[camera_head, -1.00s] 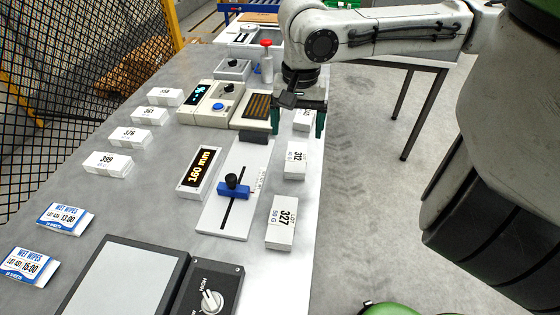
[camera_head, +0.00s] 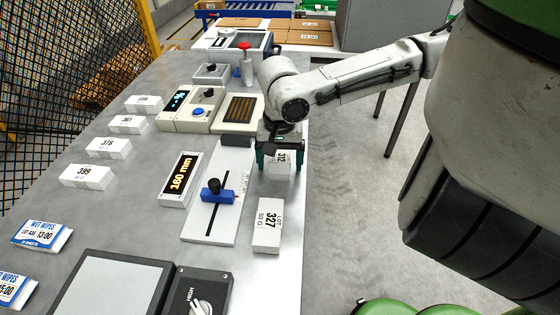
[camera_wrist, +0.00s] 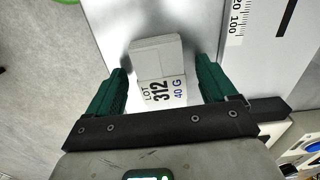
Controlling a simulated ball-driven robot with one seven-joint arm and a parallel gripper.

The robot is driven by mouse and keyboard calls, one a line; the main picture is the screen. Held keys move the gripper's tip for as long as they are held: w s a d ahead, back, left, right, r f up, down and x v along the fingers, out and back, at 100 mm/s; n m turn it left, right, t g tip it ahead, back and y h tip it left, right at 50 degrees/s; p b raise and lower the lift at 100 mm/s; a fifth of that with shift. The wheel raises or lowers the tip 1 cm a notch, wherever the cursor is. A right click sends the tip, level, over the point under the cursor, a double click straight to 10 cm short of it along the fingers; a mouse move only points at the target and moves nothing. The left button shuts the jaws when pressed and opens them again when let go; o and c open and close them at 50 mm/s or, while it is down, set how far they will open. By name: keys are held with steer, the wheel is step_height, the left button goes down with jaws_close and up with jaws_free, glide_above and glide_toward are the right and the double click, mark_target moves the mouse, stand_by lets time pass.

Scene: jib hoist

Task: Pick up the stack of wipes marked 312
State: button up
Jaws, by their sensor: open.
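The stack of wipes marked 312 (camera_head: 281,157) is a white block near the table's right edge in the head view. The wrist view shows the stack (camera_wrist: 158,62) with its label reading LOT 312, 40 G. My gripper (camera_head: 279,165) is over it, with green fingers open on either side. In the wrist view the gripper (camera_wrist: 162,80) has one finger to the left of the stack and one to the right, with a gap on both sides. I cannot tell how high the fingertips are relative to the stack.
The stack marked 327 (camera_head: 268,224) stands nearer me along the same edge. The slide gauge (camera_head: 228,170) with its blue slider (camera_head: 218,195) lies to the left, by the 160 mm display (camera_head: 181,178). More stacks, including 399 (camera_head: 86,176), line the left side.

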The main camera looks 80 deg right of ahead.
steer(key=c, duration=1.1)
steer(key=shift+c, duration=0.2)
steer(key=shift+r, duration=0.15)
